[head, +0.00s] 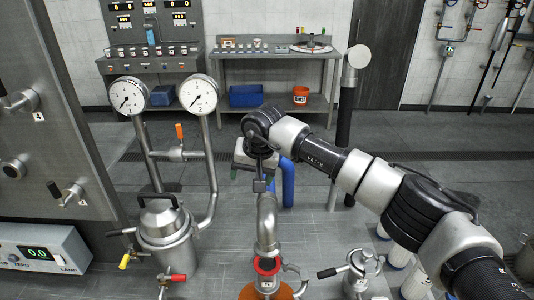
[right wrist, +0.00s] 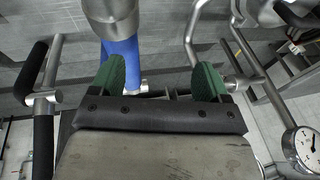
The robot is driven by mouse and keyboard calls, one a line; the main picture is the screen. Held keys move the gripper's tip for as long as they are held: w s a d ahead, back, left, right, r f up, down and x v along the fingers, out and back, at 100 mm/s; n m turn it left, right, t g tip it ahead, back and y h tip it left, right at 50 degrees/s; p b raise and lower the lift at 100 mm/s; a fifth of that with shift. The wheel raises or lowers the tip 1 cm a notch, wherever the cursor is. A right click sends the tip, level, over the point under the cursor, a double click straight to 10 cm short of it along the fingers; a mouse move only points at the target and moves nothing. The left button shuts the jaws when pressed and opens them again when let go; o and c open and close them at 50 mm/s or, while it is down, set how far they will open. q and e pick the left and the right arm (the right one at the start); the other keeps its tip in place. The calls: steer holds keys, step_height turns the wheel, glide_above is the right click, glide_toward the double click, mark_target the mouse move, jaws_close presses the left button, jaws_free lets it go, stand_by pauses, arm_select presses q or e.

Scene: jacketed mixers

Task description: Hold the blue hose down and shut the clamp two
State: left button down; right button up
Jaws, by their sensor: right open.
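The blue hose (head: 288,182) hangs behind my right gripper in the head view, partly hidden by it. In the right wrist view the blue hose (right wrist: 121,58) runs down from a steel fitting, behind the left green finger. My right gripper (head: 251,176) is above the bent steel pipe (head: 267,225), its green fingers (right wrist: 162,80) apart and nothing clearly between them. A red ring (head: 267,266) sits at the pipe's lower end, with an open-looking metal clamp (head: 293,278) beside it. I cannot read which clamp is number two. My left gripper is out of view.
A lidded steel vessel (head: 165,240) and two gauges (head: 128,96) on pipes stand at left. A small valve fitting (head: 358,270) stands at the front right of the pipe. A bench (head: 275,56) is at the back, with open floor before it.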

steer(key=d, duration=0.1)
steer(key=w+d+r+h, duration=0.2)
steer(key=shift+d+r+t, duration=0.15)
steer(key=shift+d+t, duration=0.1)
steer(key=shift+t, duration=0.05)
steer(key=shift+d, duration=0.15)
steer(key=shift+f+b, duration=0.4)
steer(key=shift+f, duration=0.15)
steer(key=b+x, duration=0.5)
steer(key=x, duration=0.4)
steer(key=shift+w, duration=0.1)
steer(key=shift+b+x, duration=0.95)
steer(key=shift+c, duration=0.2)
steer(key=c, duration=0.9)
